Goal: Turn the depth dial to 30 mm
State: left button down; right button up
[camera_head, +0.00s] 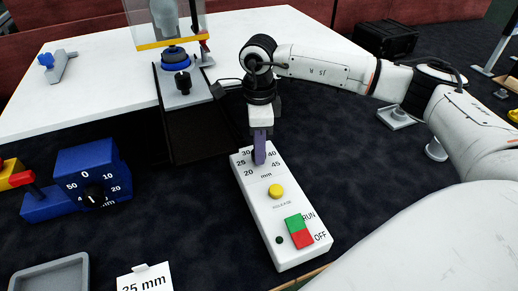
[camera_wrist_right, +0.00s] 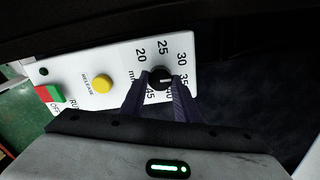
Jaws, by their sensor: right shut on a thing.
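A white control panel (camera_head: 262,226) stands on the dark surface, with numbers from 20 to 45 mm around a black dial knob (camera_wrist_right: 160,77). In the wrist view the knob's white mark seems to point toward 35; this is hard to read exactly. My right gripper (camera_head: 259,158) reaches down to the panel and hides most of the knob in the head view. In the wrist view its two purple fingers (camera_wrist_right: 160,100) stand on either side of the knob, shut on it. My left gripper is not in view.
The panel carries a yellow release button (camera_head: 275,191) and a green and red RUN/OFF switch (camera_head: 299,231). A blue box (camera_head: 93,171) with another mm dial stands left. A card (camera_head: 147,283) and grey tray (camera_head: 50,278) lie in front. A white table (camera_head: 100,90) is behind.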

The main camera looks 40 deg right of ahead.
jog(key=n+b, duration=0.1)
jog(key=n, duration=0.2)
jog(key=shift+n, duration=0.4)
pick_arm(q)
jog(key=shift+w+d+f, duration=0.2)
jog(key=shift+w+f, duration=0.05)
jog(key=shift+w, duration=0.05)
pick_arm(e)
jog(key=shift+n, duration=0.6)
jog(key=shift+r+n, duration=0.1)
jog(key=shift+n, duration=0.2)
jog(key=o, duration=1)
jog(key=shift+o, duration=0.2)
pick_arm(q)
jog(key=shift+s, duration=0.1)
pick_arm(e)
notch_tip(320, 180, up, 10)
jog(key=shift+r, duration=0.15)
